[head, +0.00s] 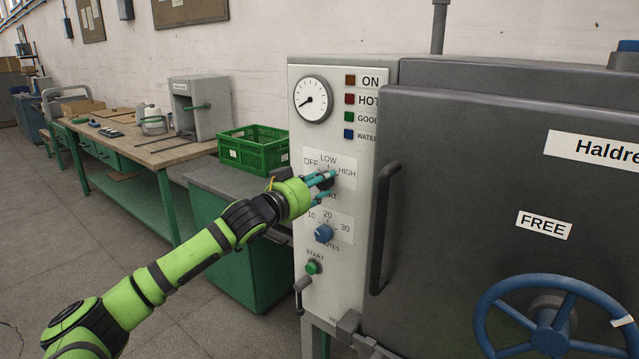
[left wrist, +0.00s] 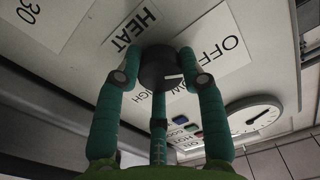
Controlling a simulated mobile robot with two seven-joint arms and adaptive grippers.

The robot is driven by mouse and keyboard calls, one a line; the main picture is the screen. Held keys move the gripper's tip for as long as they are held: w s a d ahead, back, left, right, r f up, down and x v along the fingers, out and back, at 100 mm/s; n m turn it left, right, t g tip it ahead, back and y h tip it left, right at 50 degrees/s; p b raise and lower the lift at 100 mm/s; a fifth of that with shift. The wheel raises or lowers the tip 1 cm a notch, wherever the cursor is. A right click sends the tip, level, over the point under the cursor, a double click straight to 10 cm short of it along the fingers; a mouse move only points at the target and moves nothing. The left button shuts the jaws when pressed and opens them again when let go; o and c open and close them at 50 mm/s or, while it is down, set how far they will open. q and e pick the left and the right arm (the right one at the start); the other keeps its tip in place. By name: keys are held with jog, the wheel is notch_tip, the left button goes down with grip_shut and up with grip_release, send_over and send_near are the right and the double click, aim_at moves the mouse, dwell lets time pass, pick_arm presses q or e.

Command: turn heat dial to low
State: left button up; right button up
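The heat dial (left wrist: 160,68) is a dark round knob on the white control panel, with OFF, LOW and HIGH labels around it. In the head view the dial (head: 326,181) is partly hidden by my left gripper (head: 328,186). In the left wrist view the teal fingers of my left gripper (left wrist: 159,62) stand around the dial, with tips close against its sides; they look shut on it. A small white mark on the dial points towards the OFF and LOW side; its exact setting is hard to tell. My right gripper is not in view.
Below is a blue minutes dial (head: 323,233) and a green start button (head: 313,267). A gauge (head: 313,98) sits above. The dark door with its long handle (head: 383,228) and blue handwheel (head: 556,318) is to the right. A green crate (head: 253,149) stands left.

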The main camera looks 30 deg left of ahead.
pick_arm(q)
jog(key=shift+m+p, duration=3.35)
jog(key=shift+m, duration=2.45)
jog(key=o, duration=1.2)
jog(key=shift+c, duration=0.2)
